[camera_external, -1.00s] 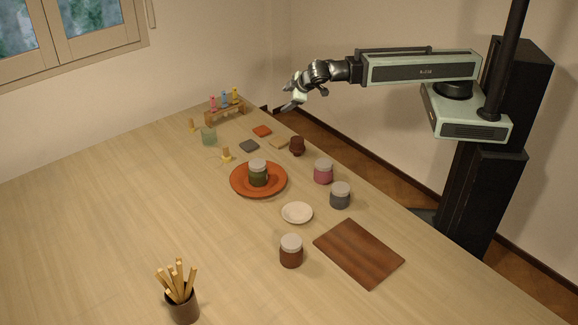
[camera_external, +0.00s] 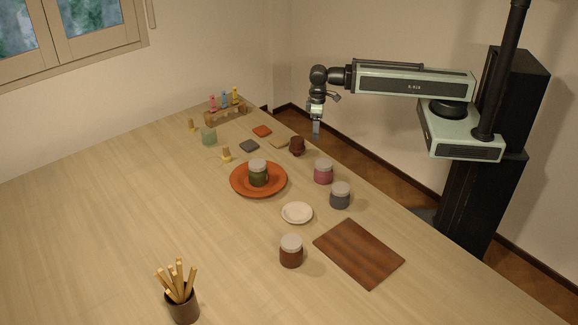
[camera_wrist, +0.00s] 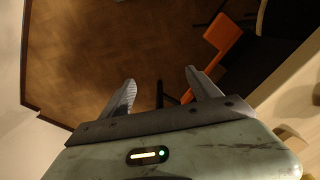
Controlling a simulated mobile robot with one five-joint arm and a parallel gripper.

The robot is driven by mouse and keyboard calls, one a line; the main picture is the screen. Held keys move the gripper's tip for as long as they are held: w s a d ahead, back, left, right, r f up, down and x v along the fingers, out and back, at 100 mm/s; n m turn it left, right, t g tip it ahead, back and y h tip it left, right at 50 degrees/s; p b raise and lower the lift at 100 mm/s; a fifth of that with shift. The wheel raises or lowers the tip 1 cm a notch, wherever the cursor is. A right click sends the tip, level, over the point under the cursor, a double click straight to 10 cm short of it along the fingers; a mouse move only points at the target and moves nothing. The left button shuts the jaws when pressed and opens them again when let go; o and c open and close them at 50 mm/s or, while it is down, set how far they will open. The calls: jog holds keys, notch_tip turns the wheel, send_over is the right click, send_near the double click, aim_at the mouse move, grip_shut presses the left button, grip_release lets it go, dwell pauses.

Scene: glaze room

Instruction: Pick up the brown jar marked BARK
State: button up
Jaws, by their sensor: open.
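A brown jar (camera_external: 291,252) with a pale lid stands upright on the table, between the white saucer and the near side. No marking on it is legible. My gripper (camera_external: 317,132) hangs pointing down beyond the table's right edge, well away from the jar and higher. In the wrist view my gripper (camera_wrist: 163,86) is open, with nothing between the fingers and the floor below. The jar is not in the wrist view.
A green jar (camera_external: 258,175) stands on an orange plate (camera_external: 238,186). A pink jar (camera_external: 323,173), a grey jar (camera_external: 340,197), a white saucer (camera_external: 297,213), a brown board (camera_external: 358,252) and a brush pot (camera_external: 183,307) are around. The table's left is clear.

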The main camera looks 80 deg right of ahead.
jog(key=shift+o, duration=1.2)
